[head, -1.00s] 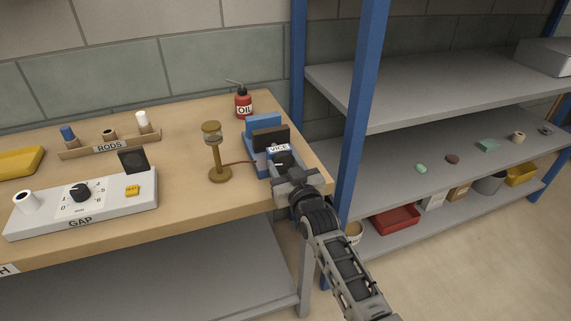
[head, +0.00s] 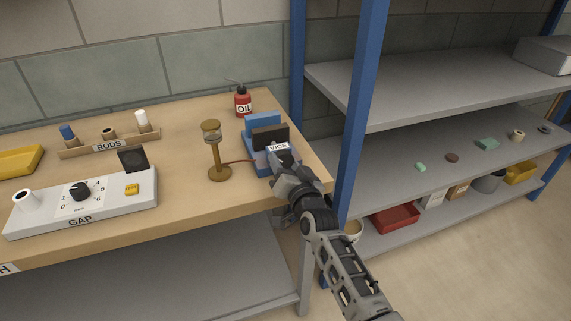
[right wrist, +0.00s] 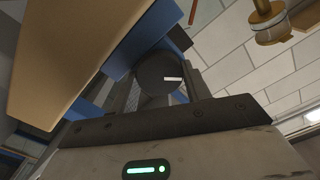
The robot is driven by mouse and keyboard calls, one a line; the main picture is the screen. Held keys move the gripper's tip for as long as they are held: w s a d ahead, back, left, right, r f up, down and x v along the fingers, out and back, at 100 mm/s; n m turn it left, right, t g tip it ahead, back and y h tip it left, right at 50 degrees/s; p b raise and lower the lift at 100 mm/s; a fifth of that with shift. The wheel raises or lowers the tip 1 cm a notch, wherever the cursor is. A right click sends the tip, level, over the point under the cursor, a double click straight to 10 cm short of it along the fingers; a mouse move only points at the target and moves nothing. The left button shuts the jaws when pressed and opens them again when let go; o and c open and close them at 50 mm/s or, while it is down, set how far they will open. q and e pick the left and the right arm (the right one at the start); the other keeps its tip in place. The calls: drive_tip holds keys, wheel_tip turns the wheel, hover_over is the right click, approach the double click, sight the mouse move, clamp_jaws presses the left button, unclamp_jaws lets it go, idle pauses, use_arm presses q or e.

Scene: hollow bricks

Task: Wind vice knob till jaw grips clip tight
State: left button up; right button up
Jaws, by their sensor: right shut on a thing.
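The vice (head: 258,157) is blue, with a blue back jaw (head: 263,122) and a dark jaw (head: 271,136) before it, near the bench's right end. In the head view a gap shows between the jaws; I cannot make out the clip. My right gripper (head: 284,168) is at the front of the vice, shut on its knob, which the gripper hides in the head view. In the right wrist view the round dark knob (right wrist: 158,75) has a white mark pointing right and sits between the fingers. My left gripper is not in view.
A brass stand (head: 215,172) with a glass top is left of the vice, with a reddish strand between them. A red oil can (head: 243,102) is behind. The GAP box (head: 110,210) is at left. A blue shelf post (head: 362,110) rises close right of my arm.

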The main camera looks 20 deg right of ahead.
drive_tip(key=shift+f, duration=0.1)
drive_tip(key=o, duration=1)
drive_tip(key=shift+c, duration=0.2)
drive_tip(key=s, duration=1.6)
drive_tip(key=shift+d, duration=0.25)
drive_tip(key=s+a+f+n+g+y, duration=0.2)
drive_tip(key=s+f+n+g, duration=0.6)
drive_tip(key=s+f, duration=0.7)
drive_tip(key=shift+s+a+f, duration=0.35)
drive_tip(key=shift+a+f, duration=0.2)
drive_tip(key=shift+a, duration=0.1)
